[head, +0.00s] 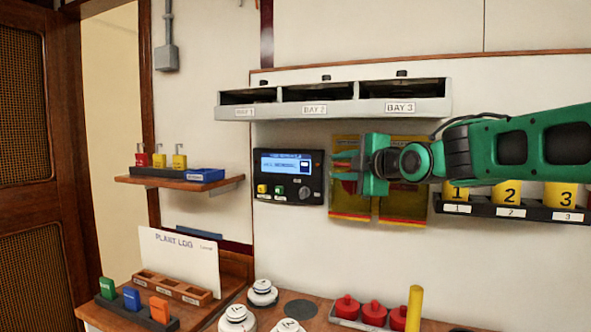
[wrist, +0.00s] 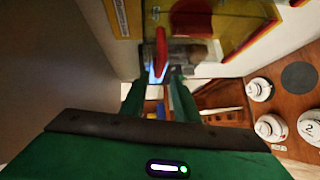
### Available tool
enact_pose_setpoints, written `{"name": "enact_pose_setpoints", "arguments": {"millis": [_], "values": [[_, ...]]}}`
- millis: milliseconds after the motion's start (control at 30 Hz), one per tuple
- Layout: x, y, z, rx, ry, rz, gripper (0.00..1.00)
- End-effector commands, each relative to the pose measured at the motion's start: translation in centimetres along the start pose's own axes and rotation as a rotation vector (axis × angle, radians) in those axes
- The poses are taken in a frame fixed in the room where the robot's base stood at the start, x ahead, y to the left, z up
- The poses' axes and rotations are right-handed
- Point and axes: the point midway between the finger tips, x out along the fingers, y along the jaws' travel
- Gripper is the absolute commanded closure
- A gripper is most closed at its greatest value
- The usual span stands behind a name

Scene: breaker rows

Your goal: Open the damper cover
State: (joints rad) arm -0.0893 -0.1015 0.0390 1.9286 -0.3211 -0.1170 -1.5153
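What looks like the damper cover is a see-through yellow-tinted panel (head: 350,205) with yellow and red edging on the wall, partly hidden behind my gripper. A similar panel (head: 402,208) is beside it on the right. In the wrist view a clear yellow-edged cover (wrist: 235,22) shows a red round shape behind it. A narrow upright red piece (wrist: 161,50) stands just beyond my fingertips; I cannot tell if it belongs to the cover. My gripper (head: 345,166) points left in front of the panels. Its fingers (wrist: 158,92) are apart with nothing visibly held.
A control box with a blue screen (head: 289,177) is left of the panels. A grey bay shelf (head: 335,108) juts out above. Yellow numbered blocks (head: 509,192) sit in a rack at right. The bench (head: 305,300) below holds white knobs and red-knobbed pieces.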

Motion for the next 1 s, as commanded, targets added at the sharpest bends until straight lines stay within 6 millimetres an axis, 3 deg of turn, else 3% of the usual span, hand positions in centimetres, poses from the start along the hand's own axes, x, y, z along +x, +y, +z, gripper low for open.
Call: {"name": "enact_pose_setpoints", "arguments": {"millis": [100, 200, 367, 800, 1000], "values": [[-1.0, 0.3, 2.4, 0.004, -0.032, 0.005, 0.72], [-1.3, 0.4, 3.2, 0.006, -0.041, 0.007, 0.72], [-2.1, 0.4, 2.7, 0.005, -0.036, 0.008, 0.72], [-9.1, 0.1, 1.6, 0.004, -0.024, 0.004, 0.72], [-10.8, 0.0, 1.5, 0.004, -0.021, 0.001, 0.72]]}}
